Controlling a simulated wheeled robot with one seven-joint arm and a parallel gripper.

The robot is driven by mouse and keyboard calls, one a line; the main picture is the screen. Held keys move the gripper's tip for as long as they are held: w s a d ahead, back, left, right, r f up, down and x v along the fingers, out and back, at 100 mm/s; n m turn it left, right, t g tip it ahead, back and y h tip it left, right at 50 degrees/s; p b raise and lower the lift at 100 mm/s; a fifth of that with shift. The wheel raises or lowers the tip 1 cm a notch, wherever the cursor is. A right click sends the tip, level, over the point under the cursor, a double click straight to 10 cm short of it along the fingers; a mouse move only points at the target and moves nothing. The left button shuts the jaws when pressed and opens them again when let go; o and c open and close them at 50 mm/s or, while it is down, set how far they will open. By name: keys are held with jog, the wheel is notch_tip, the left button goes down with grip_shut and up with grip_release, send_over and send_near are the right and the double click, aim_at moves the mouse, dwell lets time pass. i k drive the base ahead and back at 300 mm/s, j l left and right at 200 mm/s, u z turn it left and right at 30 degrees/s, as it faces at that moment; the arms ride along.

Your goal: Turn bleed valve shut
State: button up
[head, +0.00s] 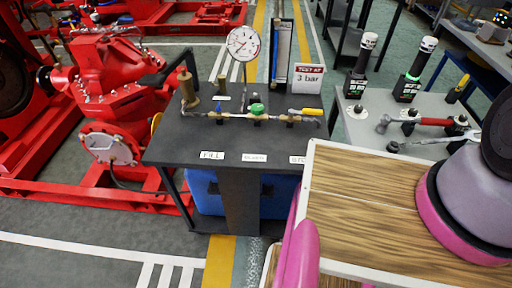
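A dark test bench (185,150) stands in the middle with a brass pipe run (235,117) along its top. The pipe carries a blue-handled valve (219,107) at left, a green-handled valve (257,109) in the middle and a yellow lever (312,111) at right. The yellow lever lies roughly in line with the pipe, pointing right. Front labels read FILL (211,155), one too small to read surely, and a right one (297,160) partly covered, seemingly the bleed valve's. No gripper fingers show; nothing is seen touching the valves.
A round gauge (243,43) and a "TEST AT 3 bar" sign (307,79) stand behind the pipe. A wood-topped surface (365,205) fills the lower right foreground. A grey tool table (365,135) is at right, red pump machinery (105,85) at left. Front-left floor is clear.

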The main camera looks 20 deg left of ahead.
aim_at(257, 109)
jog(key=j+u, duration=0.15)
jog(key=u, duration=0.8)
jog(key=k+j, duration=0.05)
